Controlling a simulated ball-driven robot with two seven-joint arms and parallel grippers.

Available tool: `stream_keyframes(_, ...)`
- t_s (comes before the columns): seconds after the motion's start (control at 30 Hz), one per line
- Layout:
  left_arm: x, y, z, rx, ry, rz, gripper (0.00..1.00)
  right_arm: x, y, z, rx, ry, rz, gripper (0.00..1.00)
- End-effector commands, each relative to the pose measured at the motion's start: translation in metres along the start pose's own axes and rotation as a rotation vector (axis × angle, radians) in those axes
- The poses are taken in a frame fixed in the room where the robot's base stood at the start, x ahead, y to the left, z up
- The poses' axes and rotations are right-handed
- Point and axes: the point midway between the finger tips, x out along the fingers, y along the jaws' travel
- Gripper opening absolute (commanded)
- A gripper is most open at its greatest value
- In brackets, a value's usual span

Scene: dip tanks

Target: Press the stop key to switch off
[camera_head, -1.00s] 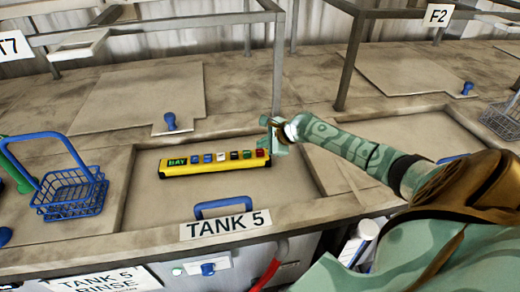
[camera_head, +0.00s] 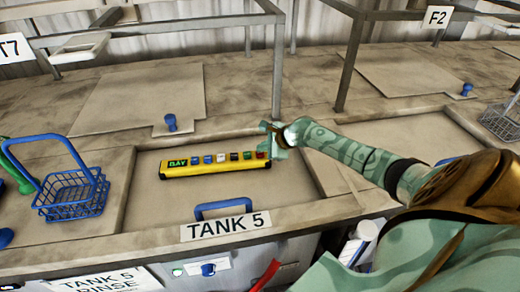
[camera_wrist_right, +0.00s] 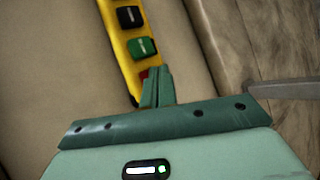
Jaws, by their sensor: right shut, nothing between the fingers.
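A yellow key bar (camera_head: 213,170) with a green "BAY" label lies on the lid of tank 5. It has a row of coloured keys, with a red key (camera_head: 261,155) at its right end. My right gripper (camera_head: 271,150) is shut and empty, its tips at that red key. In the right wrist view the shut fingers (camera_wrist_right: 157,75) cover most of the red key (camera_wrist_right: 143,74), beside the green key (camera_wrist_right: 141,47) and the black key (camera_wrist_right: 130,16). I cannot tell whether the tips touch the red key. My left gripper is out of view.
A blue wire basket (camera_head: 72,200) stands at the left. A blue handle (camera_head: 222,208) and the "TANK 5" sign (camera_head: 226,226) are in front of the bar. A metal frame post (camera_head: 277,85) rises behind my gripper. The lid between bar and handle is clear.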

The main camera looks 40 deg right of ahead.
Motion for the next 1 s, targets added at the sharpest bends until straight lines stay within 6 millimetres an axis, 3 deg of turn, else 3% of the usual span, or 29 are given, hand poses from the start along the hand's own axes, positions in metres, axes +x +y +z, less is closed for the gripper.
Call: stream_keyframes(1.0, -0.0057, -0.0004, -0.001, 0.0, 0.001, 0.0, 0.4, 0.0018, 0.0015, -0.0016, 0.0, 0.001, 0.001, 0.0)
